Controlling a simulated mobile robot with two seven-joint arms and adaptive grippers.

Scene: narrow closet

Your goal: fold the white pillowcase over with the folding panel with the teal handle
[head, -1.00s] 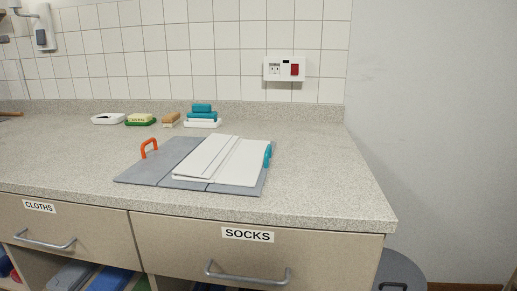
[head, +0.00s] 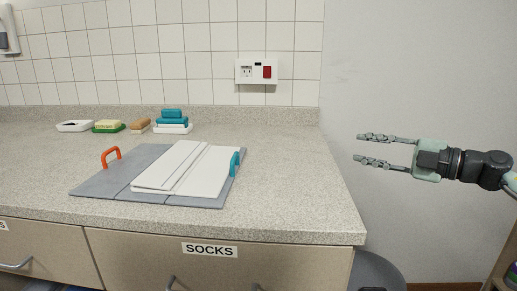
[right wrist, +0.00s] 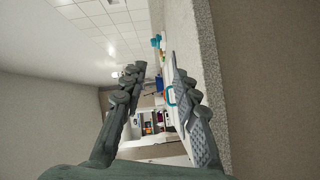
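The white pillowcase (head: 205,175) lies on the grey folding board (head: 110,185) on the counter, with a strip along its left part folded over. The teal handle (head: 234,163) stands at the board's right edge, beside the pillowcase. An orange handle (head: 111,156) stands on the board's left part. My right gripper (head: 358,148) is open and empty, to the right of the counter's edge and apart from the teal handle. In the right wrist view its fingers (right wrist: 155,72) are spread, and the teal handle (right wrist: 171,96) shows beyond them. My left gripper is not in view.
The speckled counter (head: 290,200) is clear around the board. Soap dishes and a teal stack (head: 172,118) stand at the back. A wall outlet (head: 257,72) is above. A drawer labelled SOCKS (head: 210,250) is below. A grey round bin (head: 375,272) stands at the right.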

